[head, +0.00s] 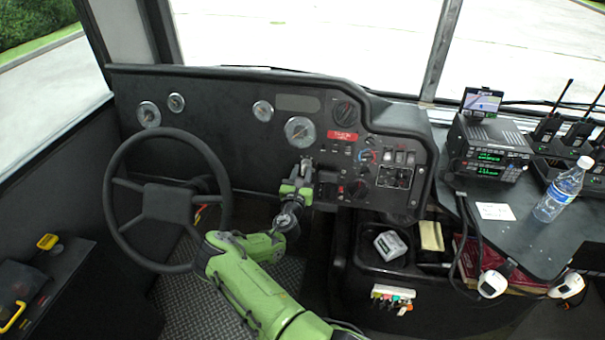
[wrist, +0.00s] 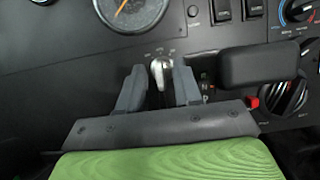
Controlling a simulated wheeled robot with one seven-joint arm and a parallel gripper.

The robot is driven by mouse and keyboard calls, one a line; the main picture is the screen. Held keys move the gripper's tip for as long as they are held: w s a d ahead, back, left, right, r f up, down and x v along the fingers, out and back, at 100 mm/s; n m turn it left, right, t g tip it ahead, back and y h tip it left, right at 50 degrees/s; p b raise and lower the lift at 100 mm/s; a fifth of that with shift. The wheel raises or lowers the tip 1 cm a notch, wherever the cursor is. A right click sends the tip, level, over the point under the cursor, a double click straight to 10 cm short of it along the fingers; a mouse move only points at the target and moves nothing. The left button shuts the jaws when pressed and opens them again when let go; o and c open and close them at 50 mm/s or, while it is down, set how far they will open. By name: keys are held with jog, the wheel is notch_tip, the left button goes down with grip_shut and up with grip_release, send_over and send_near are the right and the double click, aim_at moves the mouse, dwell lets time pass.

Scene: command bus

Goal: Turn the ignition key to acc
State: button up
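The ignition key (wrist: 160,72) is a small silvery key head in the dash panel, with small white position labels around it; I cannot read them well enough to tell which one it points at. In the head view it is mostly hidden by my gripper (head: 304,170). In the wrist view my gripper (wrist: 158,88) has its two grey fingers apart, one on each side just below the key. A gap shows between the fingers and the key, and they hold nothing.
The steering wheel (head: 168,202) stands left of my arm. Right of the key, a dark lever or block (wrist: 258,66) juts from the dash near a rotary knob (wrist: 285,97) and a red button (wrist: 253,102). A round gauge (wrist: 132,10) is above.

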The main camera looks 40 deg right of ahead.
jog(key=p+v, duration=0.2)
jog(key=v, duration=1.3)
jog(key=shift+s+a+p, duration=0.25)
jog(key=shift+s+p, duration=0.05)
jog(key=shift+p, duration=0.05)
jog(key=s+d+r+m+g+p, duration=0.15)
jog(key=s+r+m+g, duration=0.25)
jog(key=r+m+g, duration=0.65)
jog(key=s+a+r+m+t+y+p, duration=0.2)
jog(key=s+a+r+m+y, duration=0.5)
jog(key=a+r, duration=0.4)
jog(key=s+a+r+m+t+y+p, duration=0.3)
jog(key=s+a+r+m+y, duration=0.4)
jog(key=s+a+r, duration=0.3)
jog(key=a+r+y+p, duration=0.1)
jog(key=a+r, duration=0.1)
jog(key=a, duration=0.2)
jog(key=shift+s+r, duration=0.25)
jog(key=shift+s, duration=0.05)
